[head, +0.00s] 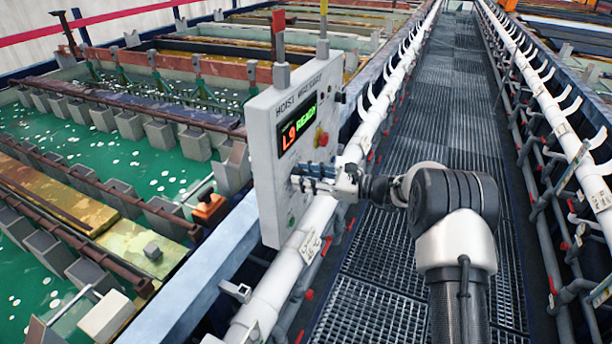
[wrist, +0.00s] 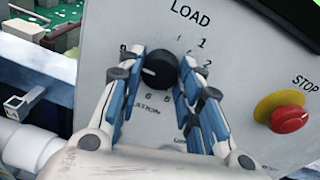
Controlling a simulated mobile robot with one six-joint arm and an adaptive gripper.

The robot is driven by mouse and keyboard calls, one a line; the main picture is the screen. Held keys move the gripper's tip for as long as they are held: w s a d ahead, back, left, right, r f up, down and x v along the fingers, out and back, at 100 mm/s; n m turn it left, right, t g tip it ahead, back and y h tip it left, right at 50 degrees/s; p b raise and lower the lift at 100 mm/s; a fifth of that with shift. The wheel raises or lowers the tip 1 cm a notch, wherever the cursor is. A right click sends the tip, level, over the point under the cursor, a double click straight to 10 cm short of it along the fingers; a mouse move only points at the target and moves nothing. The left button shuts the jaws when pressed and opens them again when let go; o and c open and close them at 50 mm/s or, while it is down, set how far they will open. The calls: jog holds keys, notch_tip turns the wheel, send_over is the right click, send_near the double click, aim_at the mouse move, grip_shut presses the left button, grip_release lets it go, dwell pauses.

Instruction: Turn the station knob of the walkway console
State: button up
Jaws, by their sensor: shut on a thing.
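The walkway console (head: 264,165) is a light grey upright panel left of my arm in the head view. Its display (head: 298,128) reads L9 in red and READY in green. In the wrist view, the black station knob (wrist: 158,72) sits in a ring of printed numbers below the word LOAD. A small pale mark shows on the knob's left side. My gripper (head: 308,180) is at the console face. Its blue-padded fingers (wrist: 161,64) are shut on the knob, one on each side. They hide part of the number ring. The head view does not show the knob clearly.
A red stop button (wrist: 288,118) on a yellow base is right of the knob. A grated walkway (head: 440,110) runs between white pipe rails, with a white rail (head: 318,215) close beside the console. Green tanks (head: 150,165) lie to the left.

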jog(key=o, duration=1.1)
jog(key=shift+c, duration=0.2)
jog(key=v, duration=1.2)
